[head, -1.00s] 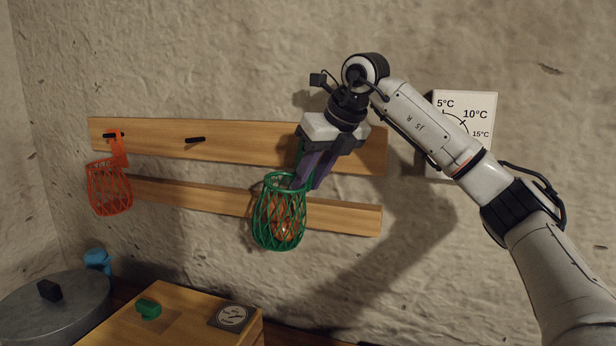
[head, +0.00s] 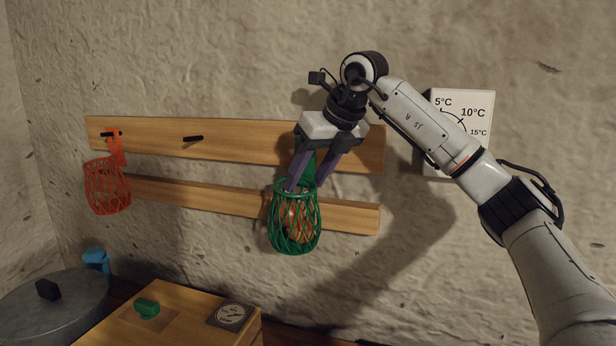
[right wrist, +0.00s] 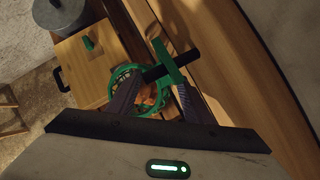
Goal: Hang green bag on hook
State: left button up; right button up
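The green bag (head: 294,238), a mesh basket with a solid strap and orange contents, hangs in front of the wooden rack's right part. In the right wrist view its strap (right wrist: 164,56) crosses a black peg hook (right wrist: 187,59), which appears to pass through the strap. My right gripper (head: 308,186) is open, its purple fingers apart on either side of the strap above the basket. The fingers also show apart in the right wrist view (right wrist: 157,88). In the head view my right gripper hides this hook. My left gripper is not in view.
An orange bag (head: 107,188) hangs on the rack's left hook. The middle hook (head: 193,139) is bare. A thermometer dial (head: 462,115) is on the wall behind my right arm. A wooden box (head: 185,305) and a grey lidded pot (head: 45,310) stand below.

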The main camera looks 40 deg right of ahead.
jog(key=v, duration=1)
jog(key=shift+r, duration=0.15)
jog(key=shift+s, duration=0.15)
